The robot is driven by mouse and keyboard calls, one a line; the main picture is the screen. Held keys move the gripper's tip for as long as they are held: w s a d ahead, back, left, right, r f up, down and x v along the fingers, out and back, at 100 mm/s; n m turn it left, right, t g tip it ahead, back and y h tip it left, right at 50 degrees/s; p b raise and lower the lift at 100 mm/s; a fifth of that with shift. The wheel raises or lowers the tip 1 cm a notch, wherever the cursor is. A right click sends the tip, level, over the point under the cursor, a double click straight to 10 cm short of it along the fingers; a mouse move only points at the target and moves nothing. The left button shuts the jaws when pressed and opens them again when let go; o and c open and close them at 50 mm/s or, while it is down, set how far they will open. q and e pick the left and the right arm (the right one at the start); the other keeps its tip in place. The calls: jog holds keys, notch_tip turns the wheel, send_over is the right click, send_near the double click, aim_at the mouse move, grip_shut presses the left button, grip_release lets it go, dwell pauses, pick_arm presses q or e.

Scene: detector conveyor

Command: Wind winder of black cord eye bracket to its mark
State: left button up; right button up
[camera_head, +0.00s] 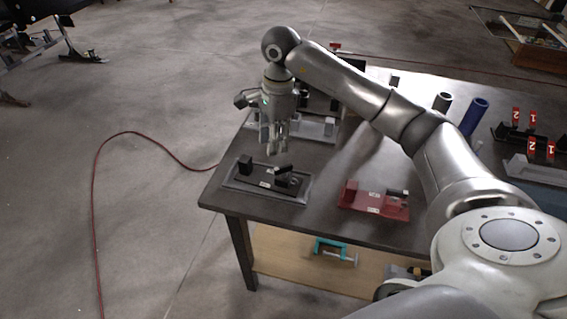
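The black cord eye bracket (262,184) lies on a grey base plate at the left front of the dark table. A dark upright block stands at its left end. Its winder (289,173), a small dark handle piece, sits at its right end; its mark is too small to make out. My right gripper (275,150) hangs fingers down just above and behind the bracket, apart from it. Its fingers are close together, and I cannot tell whether there is a gap. It seems to hold nothing. My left gripper is not in view.
A red bracket (373,200) lies to the right on the table (330,172). A grey fixture (318,127) stands behind my gripper. A blue cylinder (475,115) and red number tags (532,118) are at the right. A teal clamp (330,249) lies on the lower shelf.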

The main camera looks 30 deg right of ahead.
aim_at(284, 167)
jog(key=shift+h, duration=0.5)
jog(key=f, duration=0.3)
jog(key=d+f+p, duration=0.1)
jog(key=f, duration=0.2)
jog(key=d+f+p, duration=0.1)
jog(key=f, duration=0.3)
jog(key=shift+s+d, duration=0.2)
jog(key=shift+d, duration=0.05)
grip_shut()
